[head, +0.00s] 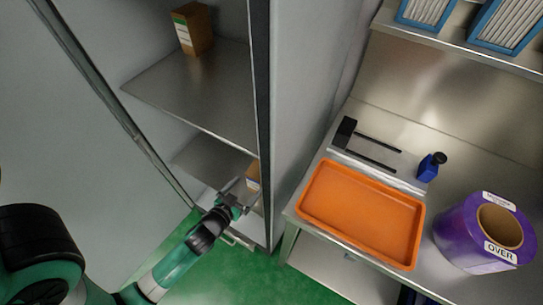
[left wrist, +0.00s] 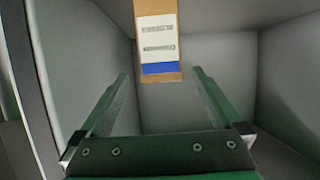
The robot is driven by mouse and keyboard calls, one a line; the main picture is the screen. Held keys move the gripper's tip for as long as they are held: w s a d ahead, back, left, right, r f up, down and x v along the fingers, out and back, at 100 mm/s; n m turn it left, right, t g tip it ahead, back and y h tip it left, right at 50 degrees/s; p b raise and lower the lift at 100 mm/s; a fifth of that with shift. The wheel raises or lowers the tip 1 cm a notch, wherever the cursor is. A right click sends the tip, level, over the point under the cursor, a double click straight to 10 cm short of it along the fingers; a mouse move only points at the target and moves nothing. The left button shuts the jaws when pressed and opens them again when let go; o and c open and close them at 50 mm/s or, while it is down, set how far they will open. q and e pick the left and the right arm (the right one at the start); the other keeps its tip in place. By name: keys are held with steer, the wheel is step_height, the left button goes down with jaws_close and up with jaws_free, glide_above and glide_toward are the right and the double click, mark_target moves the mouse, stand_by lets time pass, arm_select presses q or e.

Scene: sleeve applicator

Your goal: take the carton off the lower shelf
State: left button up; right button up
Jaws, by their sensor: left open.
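A small brown carton (head: 253,176) stands on the lower shelf (head: 205,155) of the open cabinet, partly hidden by the cabinet's side edge. In the left wrist view the carton (left wrist: 158,40) shows a white label with printed lines and a blue band; its far end is cut off by the frame. My left gripper (head: 240,192) is at the lower shelf, just in front of the carton. It is open, and its two fingers (left wrist: 160,78) lie to either side of the carton's line with nothing held. My right gripper is not in view.
Another brown carton (head: 197,32) stands on the upper shelf (head: 195,90), above my left arm. The cabinet door (head: 90,110) stands open at left. At right, a bench holds an orange tray (head: 360,213), a purple roll (head: 470,240) and a blue bottle (head: 427,170).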

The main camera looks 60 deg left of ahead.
mark_target(253, 183)
arm_select(q)
steer(key=b+x, duration=0.1)
steer(key=x, duration=0.1)
steer(key=f+x, duration=0.1)
steer(key=x, duration=0.1)
steer(key=shift+w+f+b, duration=0.15)
steer(key=shift+f+b, duration=0.05)
steer(key=shift+b, duration=0.2)
steer(key=shift+f, duration=0.15)
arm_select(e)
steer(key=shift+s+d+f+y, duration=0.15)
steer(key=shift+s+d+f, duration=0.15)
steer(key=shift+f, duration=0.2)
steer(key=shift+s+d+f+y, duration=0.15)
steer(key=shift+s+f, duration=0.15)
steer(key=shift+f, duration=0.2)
arm_select(q)
steer(key=b+x, duration=0.2)
steer(key=x, duration=0.3)
steer(key=shift+w+a+b, duration=0.1)
steer(key=shift+a+b, duration=0.1)
steer(key=shift+b, duration=0.1)
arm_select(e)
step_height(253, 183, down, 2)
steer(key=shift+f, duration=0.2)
arm_select(q)
steer(key=shift+d, duration=0.1)
steer(key=shift+c, duration=0.3)
jaws_close()
